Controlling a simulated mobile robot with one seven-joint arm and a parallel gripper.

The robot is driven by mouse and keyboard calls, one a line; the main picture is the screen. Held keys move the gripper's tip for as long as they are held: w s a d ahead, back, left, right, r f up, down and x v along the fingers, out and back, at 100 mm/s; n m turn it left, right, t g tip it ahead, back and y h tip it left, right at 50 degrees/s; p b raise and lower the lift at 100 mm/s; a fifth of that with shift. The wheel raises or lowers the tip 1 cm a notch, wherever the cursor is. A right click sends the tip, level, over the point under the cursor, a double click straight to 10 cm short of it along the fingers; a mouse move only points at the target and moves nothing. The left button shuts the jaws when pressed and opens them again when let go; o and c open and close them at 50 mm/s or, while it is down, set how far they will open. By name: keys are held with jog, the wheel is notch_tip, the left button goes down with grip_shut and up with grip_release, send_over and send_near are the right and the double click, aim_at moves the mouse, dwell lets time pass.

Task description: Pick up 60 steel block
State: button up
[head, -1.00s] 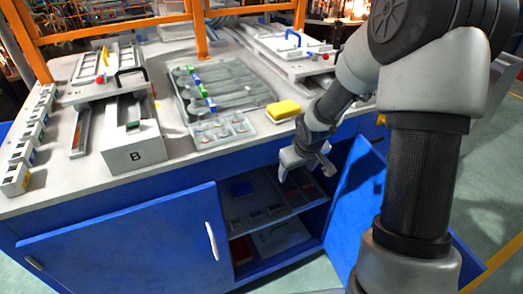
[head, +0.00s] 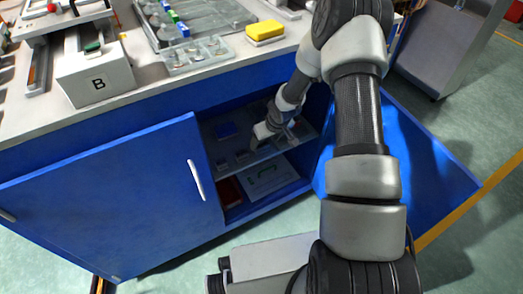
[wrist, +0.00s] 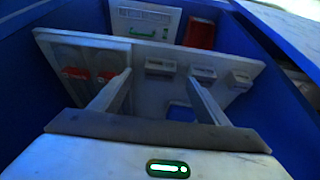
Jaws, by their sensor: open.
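Several small grey blocks stand in a row on the cabinet shelf; in the wrist view they are a left block (wrist: 160,67), a middle block (wrist: 203,73) and a right block (wrist: 240,80). Their labels are too small to read, so I cannot tell which is the 60 steel block. In the head view, two blocks (head: 222,165) (head: 241,157) show near the shelf's front. My gripper (wrist: 159,77) is open and empty, inside the cabinet above the shelf. It also shows in the head view (head: 270,134), partly hiding the shelf's right side.
A blue item (wrist: 182,112) and red-topped items (wrist: 75,73) share the shelf (wrist: 135,52). Below are a pale case with a green handle (head: 265,178) and a red bin (wrist: 200,33). Blue doors (head: 110,205) flank the opening. The worktop (head: 150,92) overhangs it.

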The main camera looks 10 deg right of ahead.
aim_at(262, 145)
jog(key=b+x, duration=0.2)
jog(key=x, duration=0.3)
jog(key=shift+w+a+f, duration=0.1)
jog(key=shift+w+f, duration=0.15)
jog(key=shift+f, duration=0.1)
jog(key=c, duration=1.4)
jog(key=shift+r, duration=0.1)
jog(key=shift+c, duration=0.8)
